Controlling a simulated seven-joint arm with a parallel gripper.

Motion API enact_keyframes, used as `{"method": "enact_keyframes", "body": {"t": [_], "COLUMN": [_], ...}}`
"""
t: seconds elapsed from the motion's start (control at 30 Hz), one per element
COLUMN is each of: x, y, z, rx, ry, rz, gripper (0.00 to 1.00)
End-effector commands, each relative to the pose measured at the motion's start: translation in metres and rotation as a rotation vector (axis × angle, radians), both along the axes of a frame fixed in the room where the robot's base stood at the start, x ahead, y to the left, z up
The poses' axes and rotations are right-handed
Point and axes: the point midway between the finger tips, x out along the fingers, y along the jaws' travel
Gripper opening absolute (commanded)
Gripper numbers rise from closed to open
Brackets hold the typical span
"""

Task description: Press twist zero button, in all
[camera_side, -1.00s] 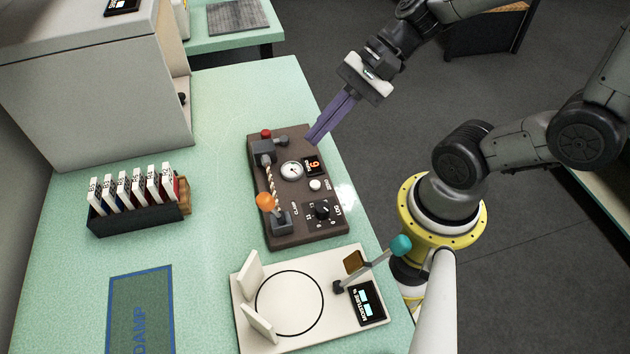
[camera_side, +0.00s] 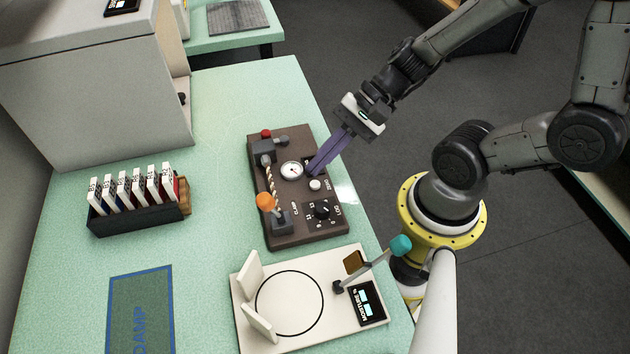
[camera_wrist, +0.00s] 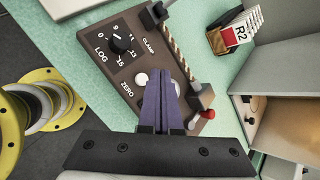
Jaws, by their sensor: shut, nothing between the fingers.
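The brown twist tester (camera_side: 290,218) lies on the green table with a dial gauge, a black knob, an orange-knobbed lever and a twisted yarn along its left side. Its white round zero button (camera_side: 315,184) shows just below my gripper's tips; in the wrist view the zero button (camera_wrist: 141,80) is beside the fingers, next to the "ZERO" label. My gripper (camera_side: 313,171) is shut and empty, its purple fingers slanting down over the tester's small display and hiding most of it. In the wrist view the fingertips (camera_wrist: 160,75) appear right of the button, apart from it.
A white moisture meter (camera_side: 300,335) with a teal-knobbed lever (camera_side: 400,246) stands at the front. A black rack (camera_side: 138,218) of several labelled cards and a green "DAMP" mat (camera_side: 140,290) are left. A large grey cabinet (camera_side: 95,100) stands behind.

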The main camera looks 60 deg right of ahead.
Motion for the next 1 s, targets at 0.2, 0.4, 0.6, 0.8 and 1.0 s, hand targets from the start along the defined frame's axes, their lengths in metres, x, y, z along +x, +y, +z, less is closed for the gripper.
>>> {"method": "enact_keyframes", "body": {"t": [0.2,0.4,0.6,0.8,1.0], "x": [-0.0004,-0.0002,-0.0003,-0.0004,-0.0004], "y": [0.0001,0.0,0.0,0.0,0.0], "z": [-0.0112,-0.0121,-0.012,-0.012,-0.0119], "rx": [0.0,0.0,0.0,0.0,0.0], "ry": [0.001,0.001,0.001,0.001,0.001], "rz": [0.0,-0.001,-0.001,-0.001,-0.001], "gripper": [0.0,0.0,0.0,0.0,0.0]}}
